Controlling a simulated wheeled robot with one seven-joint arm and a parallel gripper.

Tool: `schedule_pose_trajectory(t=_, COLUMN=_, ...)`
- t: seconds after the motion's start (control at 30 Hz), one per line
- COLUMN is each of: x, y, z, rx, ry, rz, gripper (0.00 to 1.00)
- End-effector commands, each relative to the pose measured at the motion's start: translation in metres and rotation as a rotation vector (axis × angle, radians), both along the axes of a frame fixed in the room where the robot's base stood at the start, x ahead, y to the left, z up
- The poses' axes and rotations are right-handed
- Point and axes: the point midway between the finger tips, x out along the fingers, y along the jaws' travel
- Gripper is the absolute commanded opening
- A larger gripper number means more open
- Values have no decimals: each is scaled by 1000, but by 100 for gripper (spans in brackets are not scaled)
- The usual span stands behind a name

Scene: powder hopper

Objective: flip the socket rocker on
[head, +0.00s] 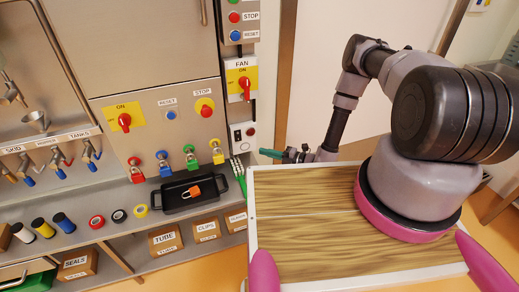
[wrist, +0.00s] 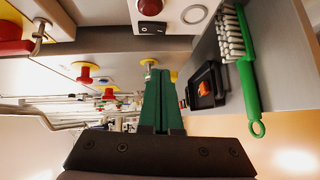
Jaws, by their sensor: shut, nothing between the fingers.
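The socket panel is a small white plate (head: 243,139) below the FAN switch in the head view. It carries a dark rocker (head: 237,135) and a red round part. In the wrist view the black rocker (wrist: 152,28) shows with small white marks, between a red part and a pale round socket (wrist: 194,14). I cannot tell which way it is tipped. My gripper (head: 268,153) has green fingers and is right of the panel, a little lower, apart from it. The fingers (wrist: 161,85) are shut and empty in the wrist view, pointing towards the panel side.
The FAN switch (head: 244,85) is just above. Coloured padlocks line the cabinet front. A wood-topped surface (head: 300,240) lies below my arm.

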Motion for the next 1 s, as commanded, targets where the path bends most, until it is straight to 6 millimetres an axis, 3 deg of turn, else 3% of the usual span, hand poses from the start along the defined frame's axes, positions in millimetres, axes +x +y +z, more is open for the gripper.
schedule_pose_trajectory(t=0.4, x=40, y=78, z=-7, rx=0, ry=-2, rz=4, gripper=0)
schedule_pose_trajectory(t=0.63, x=71, y=82, z=-11, rx=-2, ry=-1, rz=1, gripper=0)
schedule_pose_trajectory(t=1.0, x=78, y=84, z=-12, rx=-1, ry=1, rz=1, gripper=0)
